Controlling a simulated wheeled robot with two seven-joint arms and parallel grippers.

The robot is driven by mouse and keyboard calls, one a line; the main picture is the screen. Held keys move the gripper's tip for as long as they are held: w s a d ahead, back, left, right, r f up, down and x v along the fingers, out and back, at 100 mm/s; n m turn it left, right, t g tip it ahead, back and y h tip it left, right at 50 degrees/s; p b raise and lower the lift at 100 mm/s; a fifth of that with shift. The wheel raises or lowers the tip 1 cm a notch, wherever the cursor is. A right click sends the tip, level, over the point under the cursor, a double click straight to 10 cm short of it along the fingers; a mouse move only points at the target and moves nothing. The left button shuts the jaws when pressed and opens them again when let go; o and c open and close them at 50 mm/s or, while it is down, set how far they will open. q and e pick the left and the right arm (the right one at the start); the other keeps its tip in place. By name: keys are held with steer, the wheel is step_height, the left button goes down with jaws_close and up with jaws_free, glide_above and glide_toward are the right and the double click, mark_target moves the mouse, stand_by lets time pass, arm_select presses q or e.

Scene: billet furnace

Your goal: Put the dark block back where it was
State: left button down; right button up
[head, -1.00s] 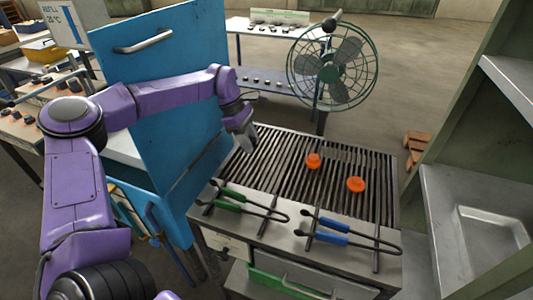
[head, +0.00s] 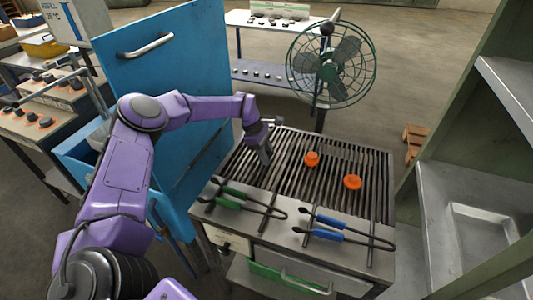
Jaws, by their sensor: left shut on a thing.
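My left gripper (head: 264,155) is over the left part of the dark slatted grate (head: 335,155), pointing down, its tips close to the slats. It is shut on a small dark block, which is hard to make out against the fingers and the grate. I cannot tell whether the block touches the slats. Two glowing orange pieces, a nearer one (head: 352,182) and a farther one (head: 311,159), sit on the grate to the right of the gripper. My right gripper is not in view.
Green-handled tongs (head: 240,200) and blue-handled tongs (head: 330,232) lie at the grate's front. A blue door (head: 165,90) stands close on the left. A green caged fan (head: 331,65) stands behind. A shelf with a metal tray (head: 490,235) is at right.

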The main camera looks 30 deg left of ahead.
arm_select(q)
steer(key=c, duration=0.7)
jaws_free()
steer(key=shift+r+p, duration=0.15)
steer(key=shift+p, duration=0.15)
steer(key=shift+a+r, duration=0.15)
steer(key=shift+r, duration=0.1)
steer(key=b+v, duration=0.3)
steer(key=v, duration=0.8)
steer(key=shift+r, duration=0.25)
